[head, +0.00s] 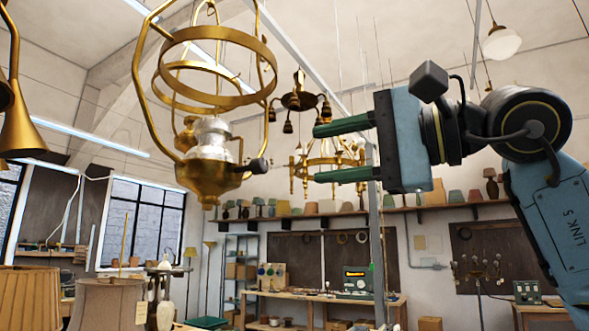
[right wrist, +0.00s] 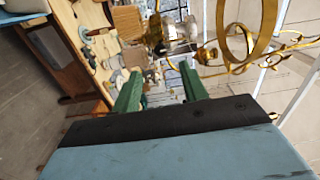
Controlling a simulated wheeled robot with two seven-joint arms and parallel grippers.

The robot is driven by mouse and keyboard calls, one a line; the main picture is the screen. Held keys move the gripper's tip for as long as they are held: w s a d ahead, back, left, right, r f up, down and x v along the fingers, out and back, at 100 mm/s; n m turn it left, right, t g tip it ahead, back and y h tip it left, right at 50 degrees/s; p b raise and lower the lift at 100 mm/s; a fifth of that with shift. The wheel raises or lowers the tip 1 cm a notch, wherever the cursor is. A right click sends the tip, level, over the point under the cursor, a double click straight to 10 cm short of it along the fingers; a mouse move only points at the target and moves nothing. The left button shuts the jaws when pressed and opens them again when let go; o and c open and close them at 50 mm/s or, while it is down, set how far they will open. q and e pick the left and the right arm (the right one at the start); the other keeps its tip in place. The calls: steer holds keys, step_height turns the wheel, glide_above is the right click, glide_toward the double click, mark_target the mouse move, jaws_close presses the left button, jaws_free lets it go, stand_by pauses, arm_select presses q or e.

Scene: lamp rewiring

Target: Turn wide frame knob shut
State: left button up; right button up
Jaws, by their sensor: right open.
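The wide brass lamp frame (head: 268,75) hangs at upper centre-left in the head view, with curved side arms and rings. In its lower part sits a brass font (head: 208,178) with a clear glass piece above it. A dark knob (head: 259,166) sticks out from the font's right side. My right gripper (head: 318,154) is open and empty, its green fingers pointing left toward the knob, with a visible gap between. In the right wrist view the brass frame (right wrist: 268,30) is beyond the fingers at upper right; the knob is hard to make out there. My left gripper is not in view.
Other brass lamps hang close by, including a chandelier (head: 298,100) behind and a brass lamp (head: 20,130) at the left edge. Lampshades (head: 108,303) stand at lower left. A workbench (head: 330,297) and a shelf (head: 400,209) line the far wall.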

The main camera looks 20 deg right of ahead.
steer(key=v, duration=0.3)
steer(key=shift+s+d, duration=0.1)
steer(key=shift+s, duration=0.1)
stand_by(0.3)
